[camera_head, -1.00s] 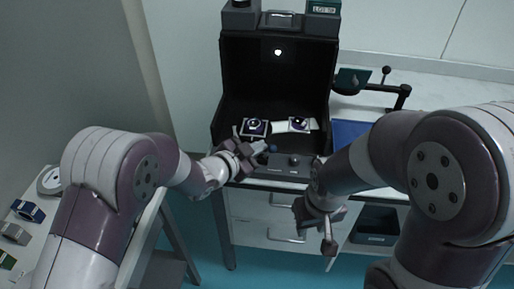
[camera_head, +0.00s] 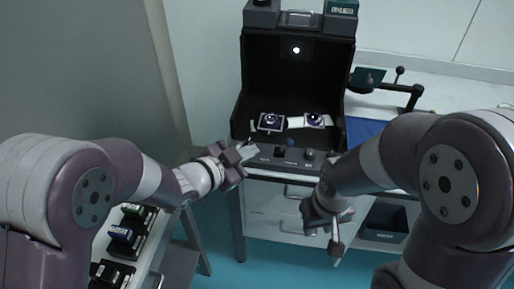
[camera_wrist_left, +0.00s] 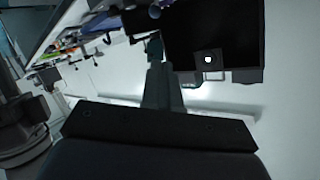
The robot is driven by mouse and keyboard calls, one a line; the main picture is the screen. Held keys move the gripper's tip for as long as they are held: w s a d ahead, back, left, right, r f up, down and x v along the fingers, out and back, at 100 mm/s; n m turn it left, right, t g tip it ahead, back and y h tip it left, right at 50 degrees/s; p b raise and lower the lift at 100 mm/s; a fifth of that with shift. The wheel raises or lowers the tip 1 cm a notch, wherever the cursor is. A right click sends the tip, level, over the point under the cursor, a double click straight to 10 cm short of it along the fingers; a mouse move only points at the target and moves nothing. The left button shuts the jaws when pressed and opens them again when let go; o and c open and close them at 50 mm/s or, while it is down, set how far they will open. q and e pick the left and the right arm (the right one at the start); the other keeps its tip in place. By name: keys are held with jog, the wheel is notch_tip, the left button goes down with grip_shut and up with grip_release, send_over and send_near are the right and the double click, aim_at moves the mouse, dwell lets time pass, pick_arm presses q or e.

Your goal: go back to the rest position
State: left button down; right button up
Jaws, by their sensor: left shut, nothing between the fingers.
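My left gripper (camera_head: 247,152) is shut and empty, in front of the left front corner of a black open-fronted box. Its shut fingers also show in the left wrist view (camera_wrist_left: 156,62). My right gripper (camera_head: 335,246) hangs pointing down in front of the drawers, clear of the table; its fingers are too small to tell open from shut. The black box (camera_head: 262,75) stands on the white bench, with a lit spot on its back wall. Two small square mounts with round optics, a left one (camera_head: 270,122) and a right one (camera_head: 315,121), lie inside it.
A control strip with knobs (camera_head: 285,158) runs along the box's front. A blue mat (camera_head: 365,131) and a black stand with an arm (camera_head: 400,92) are at right. A side table at lower left holds small blocks, including a blue one (camera_head: 122,234).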

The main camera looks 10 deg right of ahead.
pick_arm(q)
jog(key=shift+s+a, duration=0.1)
jog(key=shift+s, duration=0.05)
jog(key=shift+s+a, duration=0.1)
dwell(0.3)
